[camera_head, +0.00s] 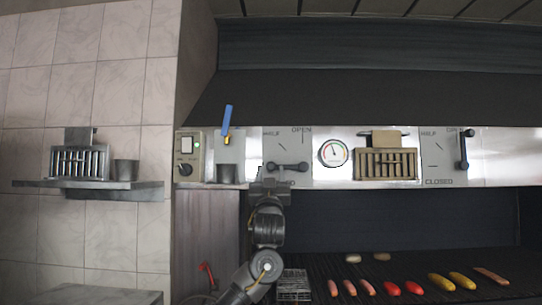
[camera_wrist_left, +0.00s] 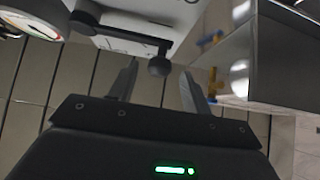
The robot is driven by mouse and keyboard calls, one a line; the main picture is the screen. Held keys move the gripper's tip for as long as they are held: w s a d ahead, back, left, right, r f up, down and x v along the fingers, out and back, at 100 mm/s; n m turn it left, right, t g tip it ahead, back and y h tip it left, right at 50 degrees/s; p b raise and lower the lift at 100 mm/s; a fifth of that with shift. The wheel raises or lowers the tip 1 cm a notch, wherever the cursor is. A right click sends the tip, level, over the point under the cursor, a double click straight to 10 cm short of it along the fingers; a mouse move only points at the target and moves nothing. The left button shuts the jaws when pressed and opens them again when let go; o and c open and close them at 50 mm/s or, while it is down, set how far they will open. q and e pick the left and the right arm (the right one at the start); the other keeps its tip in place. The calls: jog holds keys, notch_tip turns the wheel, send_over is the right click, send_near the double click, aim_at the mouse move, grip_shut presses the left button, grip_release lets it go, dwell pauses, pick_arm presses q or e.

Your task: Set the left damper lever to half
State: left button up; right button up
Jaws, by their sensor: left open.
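The left damper lever (camera_head: 288,167) is a dark bar on the left damper panel (camera_head: 285,147). It lies about horizontal from its right-hand pivot, with its round knob at the left, by the partly hidden CLOSED lettering. The HALF mark is a diagonal line up and left of the pivot. My left gripper (camera_head: 268,182) is just below the knob and partly hides the panel's lower edge. In the left wrist view the lever (camera_wrist_left: 125,35) ends in its knob (camera_wrist_left: 159,67), seen between the open fingertips (camera_wrist_left: 158,70). Contact cannot be told. My right gripper is out of view.
The right damper lever (camera_head: 464,150) points up near OPEN. A gauge (camera_head: 333,153) sits right of the left panel. Sausages and vegetables lie on the grill (camera_head: 400,293) below.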

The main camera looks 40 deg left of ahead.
aim_at(288, 166)
pick_arm(q)
jog(key=p+x, duration=0.2)
jog(key=x, duration=0.3)
jog(key=shift+w+a+r+p, duration=0.1)
jog(key=shift+w+r+p, duration=0.05)
jog(key=shift+p, duration=0.15)
grip_shut()
